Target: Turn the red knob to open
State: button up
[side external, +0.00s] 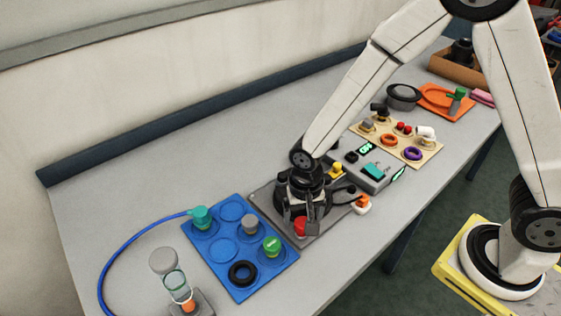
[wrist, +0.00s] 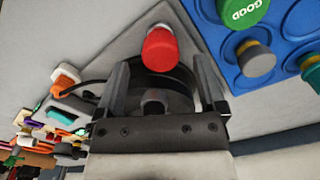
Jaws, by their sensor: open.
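The red knob (side external: 301,226) is on a grey plate (side external: 338,222) at the middle of the bench, in the side external view. In the wrist view the red knob (wrist: 160,49) shows at the upper middle, in front of a dark round body (wrist: 168,85). My gripper (side external: 306,218) is pointed down at the knob. In the wrist view its two fingers (wrist: 162,75) are apart, one on each side of the knob. I see no clear contact between fingers and knob. My gripper and wrist hide part of the plate in the side external view.
A blue tray (side external: 238,291) with round caps and a black ring lies left of the plate. A grey box with a teal switch (side external: 373,170) and a wooden board (side external: 431,152) lie to the right. A glass cylinder (side external: 177,287) stands near the left end.

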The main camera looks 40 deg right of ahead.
aim_at(303, 223)
jog(key=shift+f, duration=1.25)
grip_shut()
jog(key=shift+n, duration=0.4)
jog(key=n, duration=0.9)
jog(key=shift+n, duration=0.3)
jog(key=n, duration=0.3)
jog(key=shift+n, duration=0.4)
